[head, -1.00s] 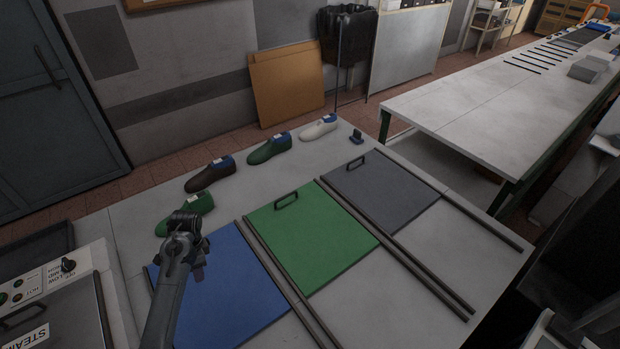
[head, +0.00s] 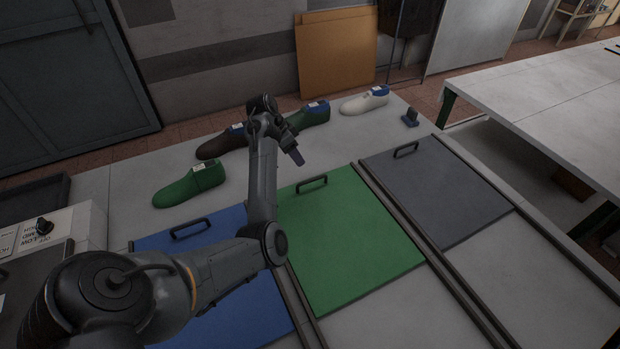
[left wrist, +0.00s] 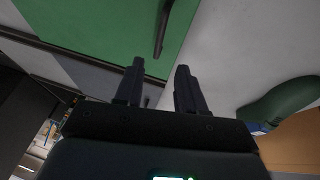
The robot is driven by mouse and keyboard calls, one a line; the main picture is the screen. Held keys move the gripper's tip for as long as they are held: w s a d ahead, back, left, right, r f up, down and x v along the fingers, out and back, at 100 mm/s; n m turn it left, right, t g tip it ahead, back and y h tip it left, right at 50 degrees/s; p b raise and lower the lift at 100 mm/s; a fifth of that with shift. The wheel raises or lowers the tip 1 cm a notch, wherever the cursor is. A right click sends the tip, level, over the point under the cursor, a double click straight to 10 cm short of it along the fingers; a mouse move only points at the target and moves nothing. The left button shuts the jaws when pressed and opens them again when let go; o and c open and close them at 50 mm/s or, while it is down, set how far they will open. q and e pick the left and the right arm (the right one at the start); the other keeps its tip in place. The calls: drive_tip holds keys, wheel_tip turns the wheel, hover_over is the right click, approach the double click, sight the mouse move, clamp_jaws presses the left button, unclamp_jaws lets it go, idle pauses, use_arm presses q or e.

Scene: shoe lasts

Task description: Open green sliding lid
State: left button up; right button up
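The green lid (head: 350,240) is a flat square panel lying between dark rails, with a black bar handle (head: 312,183) near its back edge. My left gripper (head: 297,158) hangs above the table just behind that handle, apart from it. In the left wrist view the two fingers (left wrist: 160,75) are spread with nothing between them. The green lid (left wrist: 100,25) and its handle (left wrist: 163,28) lie ahead of the fingertips there. My right gripper is not in view.
A blue lid (head: 260,300), partly hidden by my left arm, lies left of the green one, and a grey lid (head: 440,200) lies right. Several shoe lasts, including a green one (head: 188,186) and a white one (head: 365,101), stand along the back. Pale surface (head: 400,320) lies bare in front.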

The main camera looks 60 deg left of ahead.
use_arm(q)
drive_tip(key=b+x, duration=0.1)
drive_tip(key=x, duration=0.9)
drive_tip(key=shift+s+d, duration=0.1)
clamp_jaws()
